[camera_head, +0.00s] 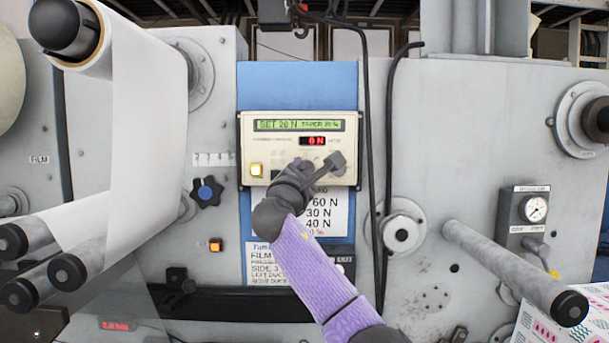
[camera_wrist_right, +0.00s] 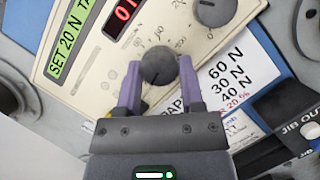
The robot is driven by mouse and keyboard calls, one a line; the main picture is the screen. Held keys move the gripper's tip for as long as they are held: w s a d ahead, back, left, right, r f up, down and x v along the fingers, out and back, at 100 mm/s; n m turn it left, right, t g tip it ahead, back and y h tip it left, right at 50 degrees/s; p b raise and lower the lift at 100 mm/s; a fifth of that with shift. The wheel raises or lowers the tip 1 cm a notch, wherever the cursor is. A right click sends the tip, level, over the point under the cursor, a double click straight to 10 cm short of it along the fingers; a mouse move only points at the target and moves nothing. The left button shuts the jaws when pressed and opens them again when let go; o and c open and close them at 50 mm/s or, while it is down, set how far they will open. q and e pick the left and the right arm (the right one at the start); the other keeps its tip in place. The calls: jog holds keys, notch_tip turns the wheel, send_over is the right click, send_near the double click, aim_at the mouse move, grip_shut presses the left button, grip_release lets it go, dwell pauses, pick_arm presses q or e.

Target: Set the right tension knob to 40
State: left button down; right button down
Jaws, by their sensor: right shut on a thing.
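The control panel (camera_head: 246,150) has a green display (camera_head: 298,125) reading SET 20 N, TAPER 20 %, and a red readout (camera_head: 313,141) showing 0 N. My right gripper (camera_head: 303,167) reaches the panel from below. In the right wrist view its purple fingers (camera_wrist_right: 158,78) are shut on a round dark knob (camera_wrist_right: 158,65), one finger on each side. In the head view the second knob (camera_head: 338,160) shows beside my gripper, which hides the held knob.
A paper sheet (camera_head: 325,212) below the panel reads 60 N, 30 N, 40 N, partly covered by my arm. Black cables (camera_head: 367,100) hang right of the panel.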

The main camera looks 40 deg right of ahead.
jog(key=m+g, duration=0.1)
jog(key=m, duration=0.1)
jog(key=m+g+p, duration=0.1)
jog(key=m, duration=0.4)
jog(key=shift+a+r+g+y, duration=0.1)
jog(key=shift+r+g+y, duration=0.2)
jog(key=shift+g, duration=0.1)
jog(key=shift+m+g+y+p, duration=0.3)
jog(key=shift+m+g+y, duration=0.3)
jog(key=shift+m, duration=1.4)
jog(key=shift+c, duration=1.1)
grip_release()
jog(key=b+v, duration=0.6)
jog(key=v, duration=0.3)
jog(key=shift+s+a, duration=0.25)
jog(key=shift+a, duration=0.05)
